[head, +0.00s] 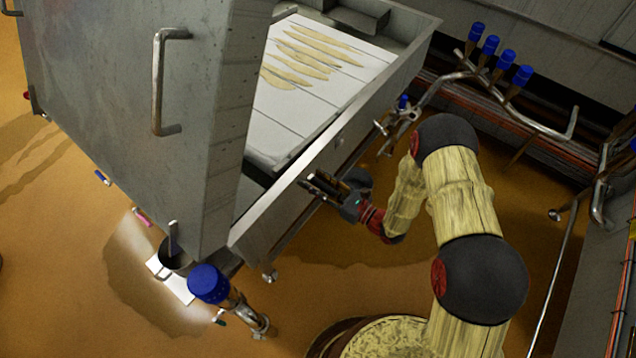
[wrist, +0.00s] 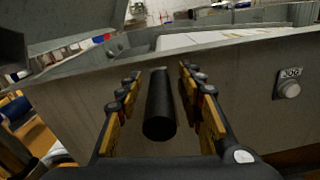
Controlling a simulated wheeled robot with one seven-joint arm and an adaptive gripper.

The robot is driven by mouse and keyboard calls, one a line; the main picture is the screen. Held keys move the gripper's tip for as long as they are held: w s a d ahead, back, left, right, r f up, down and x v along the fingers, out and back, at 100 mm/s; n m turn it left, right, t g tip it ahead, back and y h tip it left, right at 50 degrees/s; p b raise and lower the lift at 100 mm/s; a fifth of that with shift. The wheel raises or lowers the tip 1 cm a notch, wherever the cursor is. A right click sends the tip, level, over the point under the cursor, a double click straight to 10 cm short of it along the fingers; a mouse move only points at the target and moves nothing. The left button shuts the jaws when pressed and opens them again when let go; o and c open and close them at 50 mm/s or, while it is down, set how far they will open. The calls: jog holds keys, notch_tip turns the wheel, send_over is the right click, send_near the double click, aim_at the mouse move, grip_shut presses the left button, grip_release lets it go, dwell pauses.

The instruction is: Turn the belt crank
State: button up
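The black cylindrical crank handle (wrist: 160,108) points toward the camera in the wrist view, in front of the grey metal side of the belt trough. My gripper (wrist: 160,80) is open, with one yellow-and-black finger on each side of the handle. A gap shows between the handle and both fingers. In the head view my gripper (head: 314,186) is at the trough's outer side wall, and the crank is hard to tell apart from the dark fingers. The crank's arm and pivot are hidden. The white belt (head: 280,108) with pale strips lies inside the trough.
A knob labelled JOG (wrist: 289,89) is on the trough wall to the right of my gripper. A large grey metal housing (head: 110,110) stands at left. A blue-capped pipe (head: 209,284) stands at the front. Pipes with blue-capped valves (head: 491,45) run at the upper right.

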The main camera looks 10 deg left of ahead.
grip_shut()
dwell(0.5)
dwell(0.3)
